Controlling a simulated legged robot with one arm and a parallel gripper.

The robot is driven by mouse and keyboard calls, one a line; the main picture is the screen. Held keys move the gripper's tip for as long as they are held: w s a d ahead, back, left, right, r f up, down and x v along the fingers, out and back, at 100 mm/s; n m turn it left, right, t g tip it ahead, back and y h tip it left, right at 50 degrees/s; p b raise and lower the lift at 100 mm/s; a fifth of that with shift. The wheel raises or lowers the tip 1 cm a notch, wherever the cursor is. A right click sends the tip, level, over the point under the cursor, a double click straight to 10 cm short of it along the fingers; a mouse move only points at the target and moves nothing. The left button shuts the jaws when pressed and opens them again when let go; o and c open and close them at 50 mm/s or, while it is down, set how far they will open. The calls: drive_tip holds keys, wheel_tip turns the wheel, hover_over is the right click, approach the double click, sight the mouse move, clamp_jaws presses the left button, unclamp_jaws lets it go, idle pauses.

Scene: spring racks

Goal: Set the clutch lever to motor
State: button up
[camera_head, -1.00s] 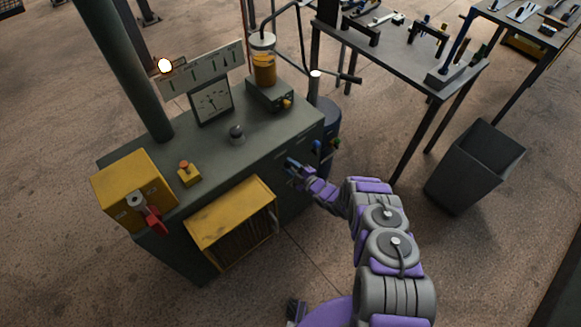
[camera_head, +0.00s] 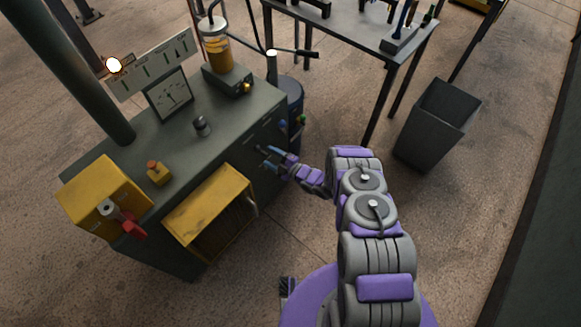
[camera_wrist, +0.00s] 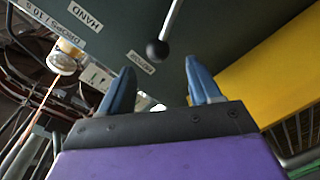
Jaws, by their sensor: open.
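In the wrist view a thin metal lever with a black ball knob (camera_wrist: 157,50) stands out from a dark green panel (camera_wrist: 225,25); it looks like the clutch lever. A label reading HAND (camera_wrist: 82,17) is to its left, and a smaller label (camera_wrist: 140,62), too small to read surely, lies just below-left of the knob. My gripper (camera_wrist: 160,78) is open with two blue fingers, empty, the knob appearing just beyond and between the fingertips. In the head view my gripper (camera_head: 268,157) is at the front of the green cabinet (camera_head: 240,120); the lever is not clearly made out there.
A yellow slatted box (camera_head: 210,215) juts from the cabinet front, left of my gripper. A yellow box with a red handle (camera_head: 130,228) is at the left end. A blue drum (camera_head: 292,100), a table (camera_head: 350,35) and a grey bin (camera_head: 437,125) stand right.

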drive_tip(key=f+p+v, duration=0.1)
drive_tip(key=v, duration=0.9)
drive_tip(key=shift+s+d+r+p, duration=0.3)
drive_tip(key=shift+r+p, duration=0.1)
drive_tip(key=shift+w, duration=0.1)
